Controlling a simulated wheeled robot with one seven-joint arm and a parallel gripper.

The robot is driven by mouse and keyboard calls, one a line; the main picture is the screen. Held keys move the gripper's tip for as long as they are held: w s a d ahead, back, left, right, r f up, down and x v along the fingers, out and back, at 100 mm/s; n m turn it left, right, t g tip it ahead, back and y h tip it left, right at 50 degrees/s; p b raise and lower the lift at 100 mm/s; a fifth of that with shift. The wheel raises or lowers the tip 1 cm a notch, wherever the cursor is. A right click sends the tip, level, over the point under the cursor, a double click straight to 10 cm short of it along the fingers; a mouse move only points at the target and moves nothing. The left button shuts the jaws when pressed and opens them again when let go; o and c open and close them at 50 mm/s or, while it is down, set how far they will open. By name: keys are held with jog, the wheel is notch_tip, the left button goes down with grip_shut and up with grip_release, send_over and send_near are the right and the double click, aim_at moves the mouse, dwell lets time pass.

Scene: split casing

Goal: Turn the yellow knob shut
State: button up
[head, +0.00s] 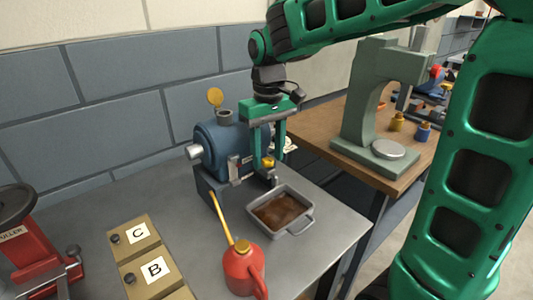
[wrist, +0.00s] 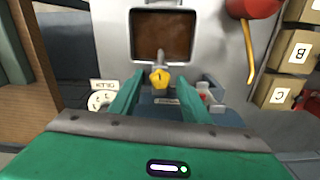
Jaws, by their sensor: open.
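The yellow knob (head: 268,162) is on a spout at the front lower side of the blue casing (head: 220,150). In the wrist view the yellow knob (wrist: 160,77) lies between and a little beyond the green fingertips, with a grey spout past it. My gripper (head: 266,150) points down beside the casing's right end. In the wrist view my gripper (wrist: 160,78) is open, with a finger on each side of the knob and a visible gap to both. Whether the fingertips reach down to the knob's height is hard to tell.
A metal tray of brown liquid (head: 308,222) sits below the spout. A red oil can (head: 243,268) stands in front, boxes B and C (head: 138,238) to the left. A green press (head: 370,110) stands on the wooden bench at right. The grey table's right front is clear.

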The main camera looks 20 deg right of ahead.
aim_at(268, 159)
jog(key=c, duration=1)
jog(key=shift+m, duration=0.8)
jog(key=shift+c, duration=0.2)
jog(key=o, duration=1)
jog(key=shift+o, duration=0.2)
notch_tip(268, 159, up, 11)
jog(key=shift+f, duration=0.15)
